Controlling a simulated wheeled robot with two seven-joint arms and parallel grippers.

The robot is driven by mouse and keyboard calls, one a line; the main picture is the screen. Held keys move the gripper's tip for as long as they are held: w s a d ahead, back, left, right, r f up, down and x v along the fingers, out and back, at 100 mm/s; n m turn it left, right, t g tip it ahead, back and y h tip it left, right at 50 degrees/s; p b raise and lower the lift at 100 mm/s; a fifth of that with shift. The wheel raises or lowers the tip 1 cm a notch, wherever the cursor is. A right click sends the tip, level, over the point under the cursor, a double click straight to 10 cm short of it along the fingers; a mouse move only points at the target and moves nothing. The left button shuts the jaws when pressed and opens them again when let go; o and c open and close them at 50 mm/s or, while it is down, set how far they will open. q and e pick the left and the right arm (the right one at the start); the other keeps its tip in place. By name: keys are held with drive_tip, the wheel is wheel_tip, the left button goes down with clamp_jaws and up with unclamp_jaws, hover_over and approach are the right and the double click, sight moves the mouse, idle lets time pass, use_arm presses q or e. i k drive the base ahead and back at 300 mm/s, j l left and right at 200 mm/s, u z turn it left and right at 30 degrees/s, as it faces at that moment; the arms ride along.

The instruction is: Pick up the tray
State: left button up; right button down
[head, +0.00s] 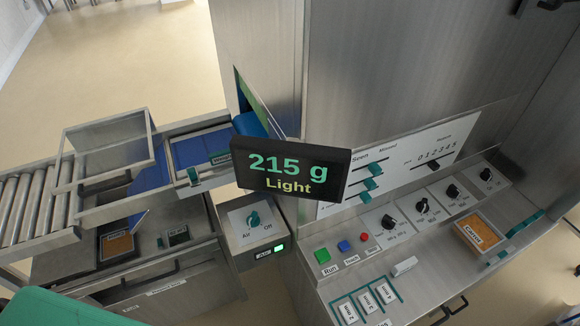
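I cannot clearly make out a loose tray in the head view. The infeed of the tray sealer (400,45) has a blue belt (195,150) running into the machine opening, partly hidden behind the display (290,171), which reads "215 g Light". A raised metal frame (105,124) stands over the left part of the belt, and no tray can be told apart under it. Neither gripper is in view. A green rounded shape (55,308) fills the bottom left corner, and I cannot tell what it is.
A roller conveyor (25,205) leads in from the left. A control panel with green, blue and red buttons (323,255) and black knobs is at right. An Air/Off switch box (240,238) sits between. Open floor (130,50) lies at the upper left.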

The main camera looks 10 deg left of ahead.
sight(478, 234)
drive_tip(key=z, duration=1.25)
drive_tip(key=k+l, duration=0.1)
drive_tip(key=l, duration=0.35)
